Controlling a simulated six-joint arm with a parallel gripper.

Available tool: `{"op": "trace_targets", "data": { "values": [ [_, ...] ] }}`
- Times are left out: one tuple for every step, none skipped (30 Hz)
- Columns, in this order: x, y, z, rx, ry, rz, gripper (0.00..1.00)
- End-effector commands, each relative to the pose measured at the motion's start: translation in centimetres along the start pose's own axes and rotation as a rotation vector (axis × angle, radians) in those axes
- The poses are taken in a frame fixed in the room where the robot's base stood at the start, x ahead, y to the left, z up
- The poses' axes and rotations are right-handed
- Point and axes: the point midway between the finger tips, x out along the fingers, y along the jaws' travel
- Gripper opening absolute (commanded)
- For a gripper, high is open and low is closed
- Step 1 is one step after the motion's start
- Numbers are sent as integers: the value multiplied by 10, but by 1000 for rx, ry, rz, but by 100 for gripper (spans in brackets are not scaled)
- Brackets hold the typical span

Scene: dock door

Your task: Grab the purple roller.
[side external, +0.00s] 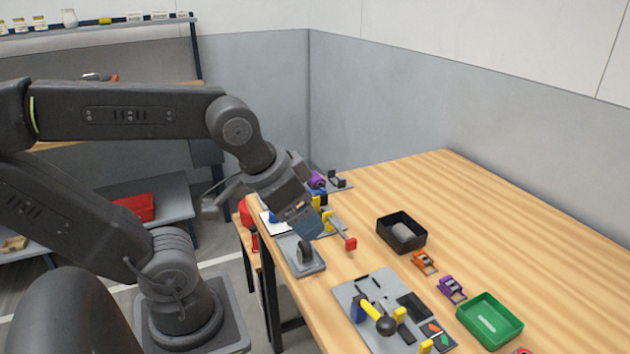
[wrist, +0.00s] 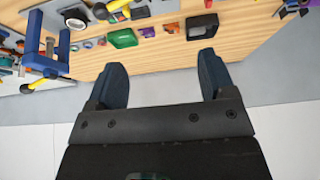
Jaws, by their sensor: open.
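Two purple things show, and I cannot tell for sure which is the roller. One purple piece (side external: 318,180) is at the table's far left end, partly hidden behind my gripper; a purple piece also shows at the wrist view's top right edge (wrist: 283,13). The other, a small purple frame-like piece (side external: 452,289), lies beside the green bin; it also shows in the wrist view (wrist: 148,31). My gripper (side external: 308,223) is over the table's left edge, pointing down and right. Its blue fingers (wrist: 162,75) are apart with nothing between them.
A black box (side external: 402,236) holds a grey thing. An orange piece (side external: 424,262) and a green bin (side external: 490,321) stand nearby. A grey stand (side external: 302,256) is just below my gripper. The table's right side is clear.

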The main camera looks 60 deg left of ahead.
Motion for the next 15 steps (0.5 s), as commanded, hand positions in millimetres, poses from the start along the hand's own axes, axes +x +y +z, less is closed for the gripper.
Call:
{"op": "trace_targets", "data": {
  "values": [
    [0, -2, -4, 14, -3, -8, 76],
    [1, -5, -8, 30, -8, -16, 76],
    [2, -9, -15, 61, -15, -30, 76],
    [4, -13, -22, 91, -23, -42, 76],
    [6, -18, -30, 128, -33, -57, 76],
    [9, -27, -42, 187, -50, -79, 76],
    [12, -35, -51, 235, -65, -97, 76],
    [16, -43, -62, 288, -83, -113, 76],
    [22, -55, -75, 361, -109, -136, 76],
    [27, -65, -85, 415, -129, -152, 76],
    [32, -75, -95, 471, -151, -165, 76],
    [40, -90, -106, 545, -183, -181, 76],
    [46, -101, -115, 600, -207, -192, 76],
    [52, -112, -123, 654, -233, -200, 76],
    [62, -128, -132, 727, -269, -209, 76]
  ]
}}
